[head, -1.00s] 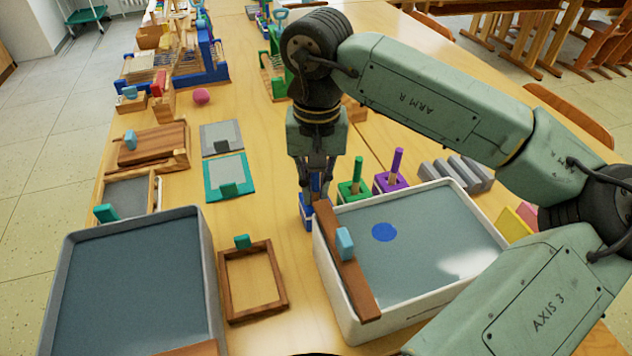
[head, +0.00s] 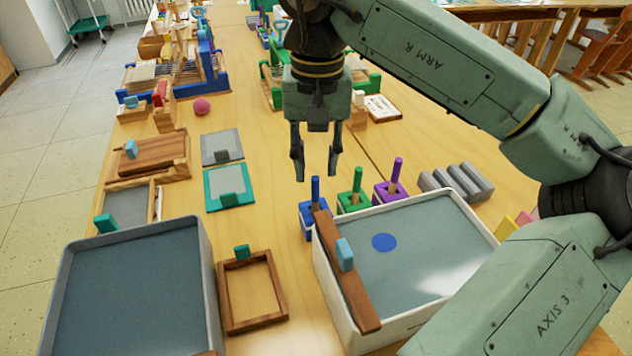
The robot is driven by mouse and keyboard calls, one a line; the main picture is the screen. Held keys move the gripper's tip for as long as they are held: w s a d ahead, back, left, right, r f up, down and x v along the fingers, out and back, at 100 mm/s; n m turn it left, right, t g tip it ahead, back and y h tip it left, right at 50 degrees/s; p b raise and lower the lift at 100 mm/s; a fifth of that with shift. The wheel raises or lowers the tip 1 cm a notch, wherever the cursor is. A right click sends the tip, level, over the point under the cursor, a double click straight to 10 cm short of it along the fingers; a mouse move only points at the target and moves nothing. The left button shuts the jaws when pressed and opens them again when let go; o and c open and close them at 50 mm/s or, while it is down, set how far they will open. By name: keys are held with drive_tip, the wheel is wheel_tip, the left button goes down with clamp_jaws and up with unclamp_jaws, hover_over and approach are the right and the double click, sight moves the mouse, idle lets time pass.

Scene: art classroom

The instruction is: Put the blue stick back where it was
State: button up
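The blue stick (head: 315,192) stands upright in the blue holder block (head: 306,221), behind the left corner of the white-rimmed tray. My gripper (head: 316,177) is open and empty, pointing down just above the top of the blue stick. Its two fingers are spread apart and seem clear of the stick. To the right of the blue holder, a green stick (head: 357,181) stands in a green block (head: 352,202). Further right, a purple stick (head: 396,172) stands in a purple block (head: 388,191).
The white-rimmed tray (head: 340,318) has a blue disc (head: 384,242) on its surface and a brown bar (head: 347,277) across its left side. A wooden frame (head: 225,300) and a grey tray (head: 207,270) lie left. Grey ridged blocks (head: 456,183) sit right.

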drive_tip(key=shift+r, duration=2.35)
